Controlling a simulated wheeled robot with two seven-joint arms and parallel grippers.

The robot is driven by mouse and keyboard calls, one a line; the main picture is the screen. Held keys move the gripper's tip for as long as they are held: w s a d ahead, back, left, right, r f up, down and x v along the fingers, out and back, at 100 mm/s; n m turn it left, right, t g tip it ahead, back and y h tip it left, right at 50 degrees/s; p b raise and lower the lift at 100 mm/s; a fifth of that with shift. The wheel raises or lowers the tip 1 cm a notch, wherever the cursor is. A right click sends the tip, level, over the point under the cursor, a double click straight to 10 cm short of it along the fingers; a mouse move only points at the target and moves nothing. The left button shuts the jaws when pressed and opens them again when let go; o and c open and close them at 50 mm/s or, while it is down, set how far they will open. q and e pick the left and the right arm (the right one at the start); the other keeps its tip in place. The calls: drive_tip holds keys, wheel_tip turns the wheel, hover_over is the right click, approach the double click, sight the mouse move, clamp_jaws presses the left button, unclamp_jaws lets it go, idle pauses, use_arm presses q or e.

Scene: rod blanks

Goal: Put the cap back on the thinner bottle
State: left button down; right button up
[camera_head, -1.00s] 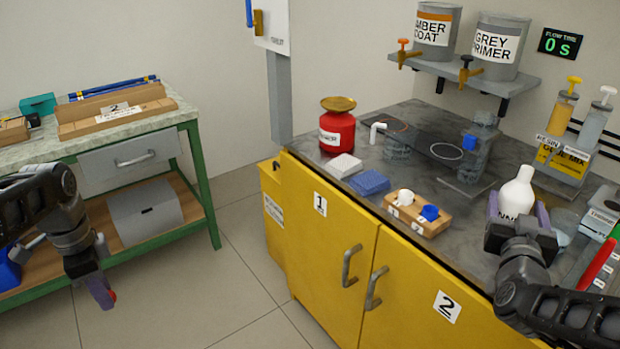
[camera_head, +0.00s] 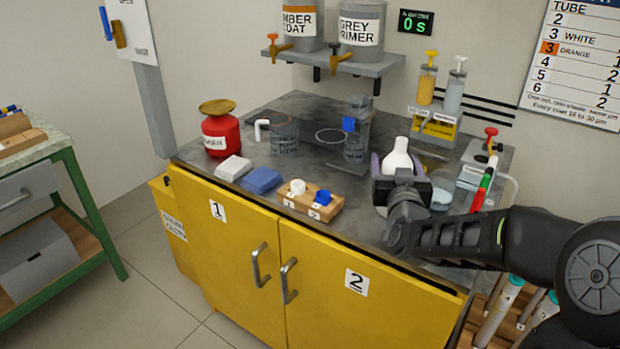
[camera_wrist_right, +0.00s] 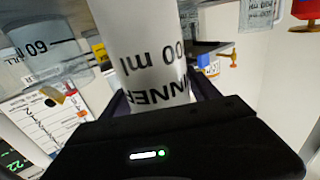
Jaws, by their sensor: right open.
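The white thinner bottle (camera_head: 397,158) stands on the grey bench top at the right, its narrow neck pointing up. It also fills the middle of the right wrist view (camera_wrist_right: 148,58), where part of its lettering shows. My right gripper (camera_head: 400,178) is open, with a finger on each side of the bottle. A white cap-like piece (camera_head: 297,187) and a blue one (camera_head: 323,197) sit on a wooden block (camera_head: 310,207) with spots marked 1 and 2. I cannot tell which belongs to the bottle. My left gripper is out of view.
A red can (camera_head: 220,132), a white pad (camera_head: 233,168) and a blue pad (camera_head: 261,181) are at the bench's left.

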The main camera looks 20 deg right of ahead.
clamp_jaws()
idle(0.8)
